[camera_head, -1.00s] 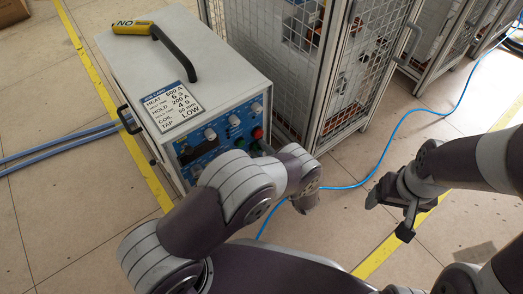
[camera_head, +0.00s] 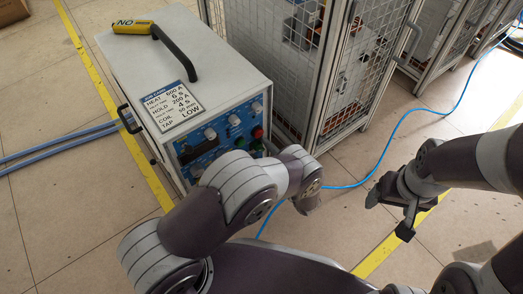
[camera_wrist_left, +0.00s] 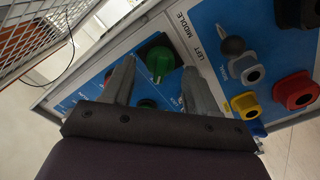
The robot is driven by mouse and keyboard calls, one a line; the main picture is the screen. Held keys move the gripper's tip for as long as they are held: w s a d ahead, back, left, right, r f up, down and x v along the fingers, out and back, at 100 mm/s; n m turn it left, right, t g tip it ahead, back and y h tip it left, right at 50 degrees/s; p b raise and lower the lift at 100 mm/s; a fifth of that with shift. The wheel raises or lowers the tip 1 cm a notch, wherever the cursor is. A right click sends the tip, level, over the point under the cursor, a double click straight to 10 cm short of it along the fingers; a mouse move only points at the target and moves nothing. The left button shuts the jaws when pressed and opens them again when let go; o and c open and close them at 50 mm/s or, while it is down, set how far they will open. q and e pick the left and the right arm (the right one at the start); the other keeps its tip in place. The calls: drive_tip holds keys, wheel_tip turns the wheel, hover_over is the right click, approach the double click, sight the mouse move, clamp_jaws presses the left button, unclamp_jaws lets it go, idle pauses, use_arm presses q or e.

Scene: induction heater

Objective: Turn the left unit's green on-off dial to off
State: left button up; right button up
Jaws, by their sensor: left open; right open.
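The left unit is a pale box-shaped heater (camera_head: 225,65) with a blue front panel of dials and a printed card on top. Its green on-off dial (camera_wrist_left: 160,60) shows in the left wrist view, on a dark square plate on the blue panel. My left gripper (camera_wrist_left: 159,72) is open, with one finger to each side of the dial in that view. I cannot tell whether the fingers touch it. The dial's off mark is not readable. In the head view, my own left arm partly hides the lower panel and the gripper. My right gripper (camera_head: 387,200) is open and empty above the floor.
Yellow (camera_wrist_left: 246,104) and red (camera_wrist_left: 296,90) sockets sit beside the dial in the left wrist view. A mesh cage (camera_head: 330,80) stands close to the heater's right. A blue hose (camera_head: 400,130) lies on the floor.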

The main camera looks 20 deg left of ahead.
use_arm(q)
drive_tip(key=p+v, duration=0.3)
drive_tip(key=v, duration=0.9)
drive_tip(key=shift+s, duration=0.1)
